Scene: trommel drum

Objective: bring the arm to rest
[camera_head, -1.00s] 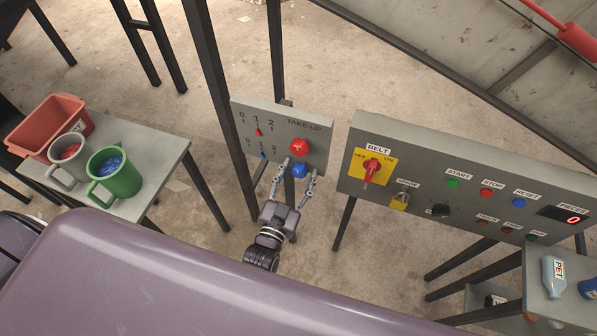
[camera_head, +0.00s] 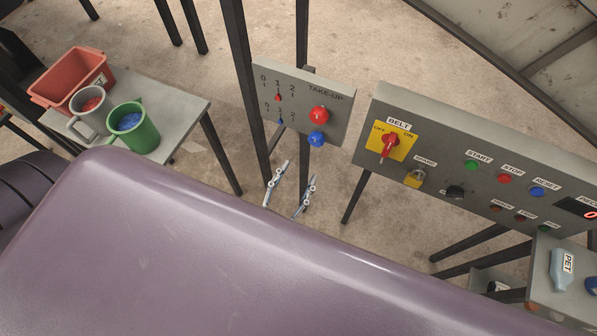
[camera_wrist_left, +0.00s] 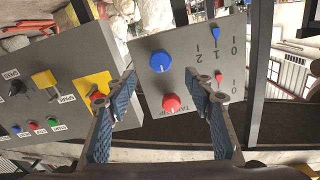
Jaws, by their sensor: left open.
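My left gripper (camera_head: 290,190) is open and empty. In the head view only its two fingers show, above my purple body's edge and below the take-up panel (camera_head: 262,75). The panel carries a red knob (camera_head: 320,114) and a blue knob (camera_head: 316,138). In the left wrist view the fingers (camera_wrist_left: 160,100) stand apart, with the red knob (camera_wrist_left: 171,103) and blue knob (camera_wrist_left: 160,61) seen between them. The fingers look clear of both knobs. The rest of the left arm is hidden behind my body. My right gripper is not in view.
A table (camera_head: 185,120) at the left holds a red bin (camera_head: 70,75), a grey mug (camera_head: 88,108) and a green mug (camera_head: 135,130). A small shelf with bottles is at lower right.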

